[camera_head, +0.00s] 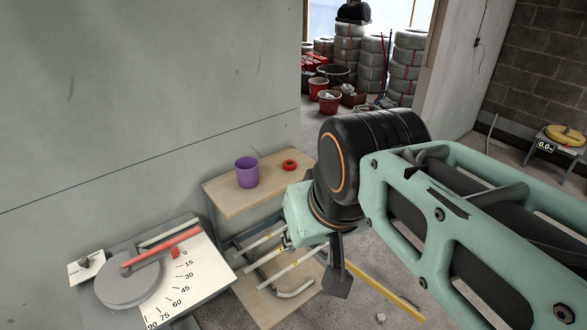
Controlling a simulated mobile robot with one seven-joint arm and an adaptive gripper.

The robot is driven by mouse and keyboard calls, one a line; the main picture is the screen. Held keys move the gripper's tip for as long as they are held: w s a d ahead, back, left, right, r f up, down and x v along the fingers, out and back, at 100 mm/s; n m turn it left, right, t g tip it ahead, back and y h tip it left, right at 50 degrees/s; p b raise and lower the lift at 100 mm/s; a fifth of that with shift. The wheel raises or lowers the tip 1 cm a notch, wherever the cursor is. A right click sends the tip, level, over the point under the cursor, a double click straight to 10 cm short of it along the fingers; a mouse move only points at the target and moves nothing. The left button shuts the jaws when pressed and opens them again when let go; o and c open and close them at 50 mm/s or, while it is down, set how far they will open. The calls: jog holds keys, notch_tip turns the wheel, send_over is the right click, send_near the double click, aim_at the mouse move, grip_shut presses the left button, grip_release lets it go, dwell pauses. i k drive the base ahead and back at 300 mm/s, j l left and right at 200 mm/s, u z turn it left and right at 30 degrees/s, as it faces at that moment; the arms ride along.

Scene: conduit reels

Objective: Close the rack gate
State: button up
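A low wooden rack (228,203) stands against the grey wall, with a top board and a lower board. White conduit lengths (290,267) with yellow marks lie on dark bars between the boards. A long yellow bar (385,292) sticks out from the rack's right side toward the lower right; it looks like the gate, standing swung outward. My gripper (337,281) is at the rack's right front, in front of the bar's near end in this view. Only a dark finger-like part of it shows below my wrist; the rest is hidden, as is any contact with the bar.
A purple cup (247,172) and a red tape ring (290,165) sit on the rack's top board. A bending table with an angle scale (180,285) and red lever (160,248) stands at left. Buckets (329,101) and stacked reels (404,68) are beyond the doorway.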

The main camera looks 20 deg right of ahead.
aim_at(384, 292)
jog(key=u, duration=1.3)
jog(key=k+l+u, duration=0.4)
jog(key=l, duration=0.15)
jog(key=k+l, duration=0.4)
jog(key=l, duration=0.15)
jog(key=k+l, duration=0.35)
jog(key=l, duration=0.2)
jog(key=k+l, duration=0.8)
jog(key=l, duration=0.25)
jog(key=k+l, duration=0.35)
jog(key=l, duration=0.2)
jog(key=k+l, duration=0.4)
jog(key=l, duration=0.15)
jog(key=i+l+u, duration=0.3)
jog(key=i+l, duration=0.15)
jog(key=l, duration=0.1)
